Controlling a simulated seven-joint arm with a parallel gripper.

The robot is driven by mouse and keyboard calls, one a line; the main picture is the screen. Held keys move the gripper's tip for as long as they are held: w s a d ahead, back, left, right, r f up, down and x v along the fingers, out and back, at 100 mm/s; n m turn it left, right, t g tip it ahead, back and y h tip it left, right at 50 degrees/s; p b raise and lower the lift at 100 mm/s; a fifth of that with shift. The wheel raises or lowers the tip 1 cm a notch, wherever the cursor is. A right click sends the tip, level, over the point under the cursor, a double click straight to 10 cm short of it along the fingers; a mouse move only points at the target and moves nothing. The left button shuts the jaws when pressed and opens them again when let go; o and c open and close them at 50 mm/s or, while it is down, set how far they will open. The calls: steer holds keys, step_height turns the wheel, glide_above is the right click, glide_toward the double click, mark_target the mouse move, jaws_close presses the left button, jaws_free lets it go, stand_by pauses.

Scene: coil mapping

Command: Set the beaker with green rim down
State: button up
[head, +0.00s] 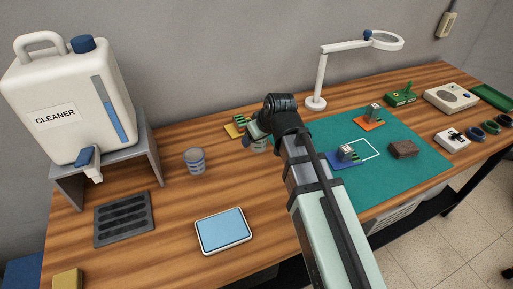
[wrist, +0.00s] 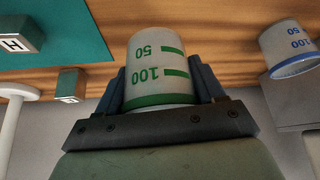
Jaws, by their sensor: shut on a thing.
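The beaker with green rim (wrist: 158,70) is clear, with green 50 and 100 marks, and sits between the two fingers of my gripper (wrist: 160,88) in the wrist view. The fingers are shut on its sides. In the head view the beaker (head: 260,147) shows only partly, below my gripper (head: 256,134), near the left edge of the green mat (head: 405,184). It looks roughly upright. I cannot tell whether its base touches the wooden table (head: 170,214).
A beaker with blue marks (head: 194,161) stands to the left. A cleaner jug (head: 70,100) sits on a grey stand (head: 148,150), with a dark rack (head: 123,219) before it. A blue pad (head: 222,230) lies in front. A yellow board (head: 237,126) is close behind my gripper.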

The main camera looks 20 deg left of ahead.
mark_target(256, 156)
steer(key=shift+f, duration=2.35)
steer(key=shift+f, duration=0.15)
steer(key=o, duration=1)
steer(key=v, duration=1.2)
